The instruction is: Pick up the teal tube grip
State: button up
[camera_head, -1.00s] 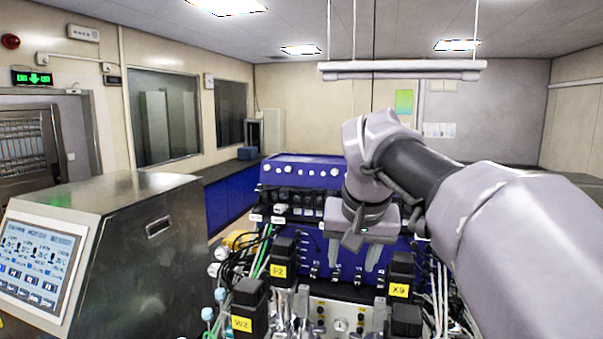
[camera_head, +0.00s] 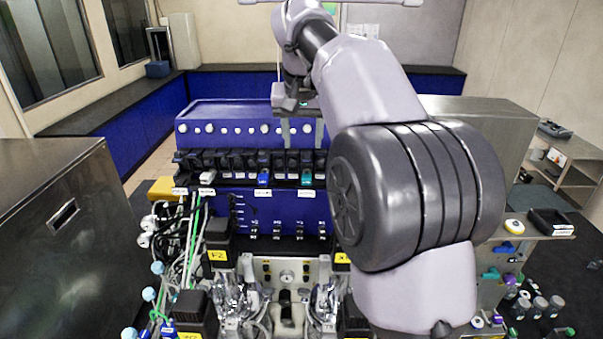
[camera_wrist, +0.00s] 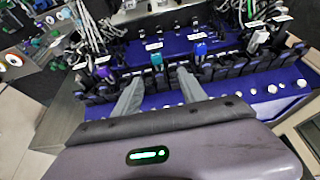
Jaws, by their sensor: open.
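The teal tube grip (camera_head: 306,177) sits in the row of dark grips along the front of the blue bioreactor unit, right of a blue one (camera_head: 263,178). In the wrist view the teal grip (camera_wrist: 157,61) shows just beyond my fingertips, roughly between them. My gripper (camera_head: 302,142) points down over the blue unit, behind and above the teal grip in the head view. In the wrist view my gripper (camera_wrist: 160,78) is open with nothing between its fingers. The lower part of the teal grip is hidden in the row.
Black grips (camera_head: 237,160) crowd close on both sides of the row. Cables and tubes (camera_head: 190,240) hang at the left. A steel cabinet (camera_head: 60,250) stands at far left. Bottles (camera_head: 538,307) and small coloured items are at the lower right.

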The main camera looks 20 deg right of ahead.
notch_tip(320, 180, down, 3)
send_over(307, 180)
jog(key=s+a, duration=0.1)
jog(key=a, duration=0.1)
jog(key=f, duration=0.5)
jog(key=shift+d, duration=0.2)
jog(key=f, duration=0.1)
jog(key=d+f, duration=0.1)
jog(key=f, duration=0.3)
jog(key=shift+w+d+p, duration=0.2)
jog(key=shift+w+p, duration=0.05)
jog(key=shift+p, duration=0.05)
jog(key=shift+w+f, duration=0.1)
jog(key=shift+w, duration=0.15)
jog(key=shift+s+a+r, duration=0.1)
jog(key=shift+s+r, duration=0.1)
jog(key=shift+s, duration=0.2)
jog(key=c, duration=0.8)
grip_shut()
jog(key=shift+w, duration=0.15)
